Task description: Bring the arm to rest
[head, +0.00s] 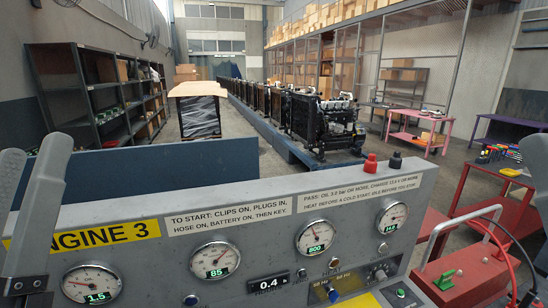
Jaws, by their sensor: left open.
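My left gripper (34,150) is at the left edge of the head view, in front of the left end of the grey test panel (380,240). Its two pale grey fingers stand apart and upright, with nothing seen between them. The lower part of the left arm is cut off by the frame. The panel carries a yellow ENGINE 3 label (90,238) and several round gauges.
A red box (462,282) with a grey handle, a green switch and cables stands at the lower right. Red and black terminals (370,164) top the panel. Engines (325,125) line a blue stand behind. Shelves (95,95) stand left and a red bench (500,205) right.

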